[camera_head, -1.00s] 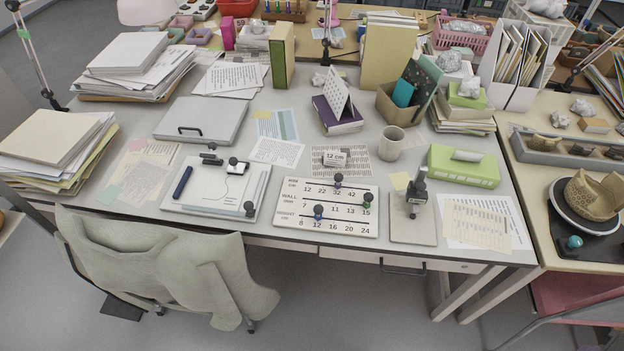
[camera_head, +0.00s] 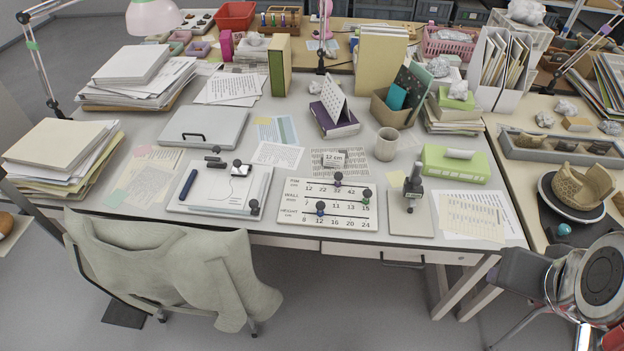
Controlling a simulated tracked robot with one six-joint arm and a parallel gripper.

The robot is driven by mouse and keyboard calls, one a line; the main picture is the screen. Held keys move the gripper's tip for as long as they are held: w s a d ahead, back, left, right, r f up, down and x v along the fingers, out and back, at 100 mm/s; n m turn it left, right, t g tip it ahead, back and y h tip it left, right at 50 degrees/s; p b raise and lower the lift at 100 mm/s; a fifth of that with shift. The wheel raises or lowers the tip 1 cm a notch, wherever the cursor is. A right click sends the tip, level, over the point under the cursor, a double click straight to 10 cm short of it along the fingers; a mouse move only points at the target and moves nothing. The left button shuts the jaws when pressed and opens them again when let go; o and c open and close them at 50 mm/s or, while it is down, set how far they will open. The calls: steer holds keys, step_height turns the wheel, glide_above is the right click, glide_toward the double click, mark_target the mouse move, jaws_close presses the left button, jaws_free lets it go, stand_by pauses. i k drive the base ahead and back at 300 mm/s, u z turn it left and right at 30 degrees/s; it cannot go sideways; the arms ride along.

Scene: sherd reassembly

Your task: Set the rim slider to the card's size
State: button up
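The white slider board (camera_head: 290,213) lies near the desk's front edge, with rows marked RIM, WALL and HEIGHT. The dark rim knob (camera_head: 338,178) stands in the top row, near the 32 mark. A rounded grey part of my arm shows at the lower right, but my gripper's fingers are not in view.
A stamp-like tool on a grey plate (camera_head: 402,224) is right of the board. A mug (camera_head: 386,143) and green box (camera_head: 455,167) stand behind to the right. A draped chair (camera_head: 170,260) fronts the desk.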

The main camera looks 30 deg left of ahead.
mark_target(338, 177)
steer(key=u, duration=1.75)
steer(key=i, duration=1)
steer(key=u, duration=0.05)
